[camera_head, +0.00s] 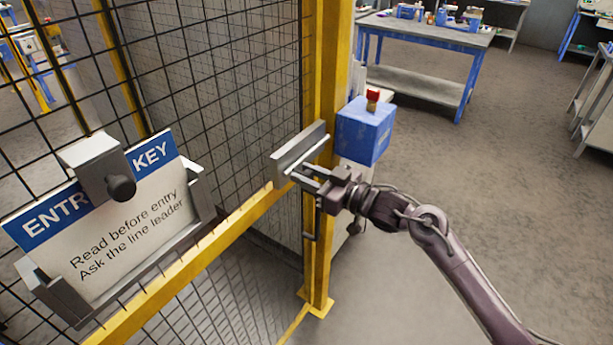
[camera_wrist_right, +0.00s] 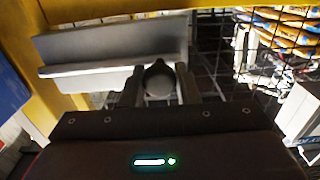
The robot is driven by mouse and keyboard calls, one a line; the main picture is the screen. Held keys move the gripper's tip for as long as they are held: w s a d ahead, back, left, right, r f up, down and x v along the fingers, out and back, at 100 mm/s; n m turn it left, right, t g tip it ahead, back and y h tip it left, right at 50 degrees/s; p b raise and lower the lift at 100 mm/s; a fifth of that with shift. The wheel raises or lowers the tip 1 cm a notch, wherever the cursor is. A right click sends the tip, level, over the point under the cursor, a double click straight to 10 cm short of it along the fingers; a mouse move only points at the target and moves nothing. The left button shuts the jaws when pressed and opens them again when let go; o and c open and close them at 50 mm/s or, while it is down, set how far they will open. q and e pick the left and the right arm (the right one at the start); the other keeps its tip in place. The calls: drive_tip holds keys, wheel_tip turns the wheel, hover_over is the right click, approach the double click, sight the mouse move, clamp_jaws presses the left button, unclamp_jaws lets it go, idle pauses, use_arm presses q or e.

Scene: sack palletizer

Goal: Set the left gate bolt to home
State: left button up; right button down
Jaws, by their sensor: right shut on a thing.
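A grey channel-shaped bracket (camera_head: 301,150) is fixed by the yellow gate post (camera_head: 326,80); the bracket also shows in the right wrist view (camera_wrist_right: 85,50). My right gripper (camera_head: 307,178) reaches to its near side, with its fingers shut on a rounded grey knob with a dark rim (camera_wrist_right: 159,84), which I take to be the gate bolt's handle. The rest of the bolt is hidden in the head view by my fingers and the bracket, so how far it is slid cannot be told. My left gripper is not in view.
A grey box with a black knob (camera_head: 105,170) sits over an entry sign (camera_head: 130,225) on the mesh gate at left. A blue box with a red button (camera_head: 364,130) stands right of the post, close to my right wrist. The floor at right is clear up to a blue workbench (camera_head: 425,35).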

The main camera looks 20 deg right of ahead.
drive_tip(key=w+d, duration=0.1)
drive_tip(key=d, duration=0.1)
drive_tip(key=w+d, duration=0.2)
drive_tip(key=shift+a+r, duration=0.1)
drive_tip(key=c, duration=1.5)
unclamp_jaws()
drive_tip(key=shift+c, duration=0.2)
drive_tip(key=o, duration=0.4)
drive_tip(key=shift+s+d+b, duration=0.2)
drive_tip(key=shift+s+b, duration=0.05)
drive_tip(key=shift+b, duration=0.1)
drive_tip(key=b, duration=0.2)
approach(306, 159)
drive_tip(key=shift+v, duration=0.8)
